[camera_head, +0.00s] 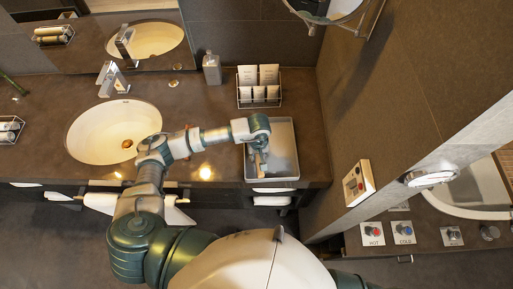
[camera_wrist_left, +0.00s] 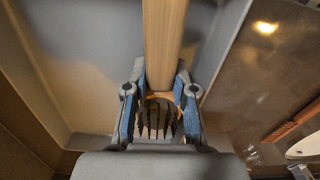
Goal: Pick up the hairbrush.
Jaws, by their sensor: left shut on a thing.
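The hairbrush has a light wooden handle and dark bristles. In the left wrist view its handle (camera_wrist_left: 163,45) runs up from between the fingers, and its bristled head lies between the gripper's pads. My left gripper (camera_wrist_left: 158,108) is shut on the hairbrush. In the head view my left gripper (camera_head: 259,150) is over the grey tray (camera_head: 284,135) at the counter's right end, and the small hairbrush (camera_head: 259,166) shows just below it. I cannot tell whether the hairbrush touches the tray floor. My right gripper is not in view.
A wire rack (camera_head: 258,99) with white packets stands behind the tray, with a grey bottle (camera_head: 211,70) to its left. The sink (camera_head: 113,131) and faucet (camera_head: 113,79) are further left. A wall rises right of the tray. The counter between sink and tray is mostly clear.

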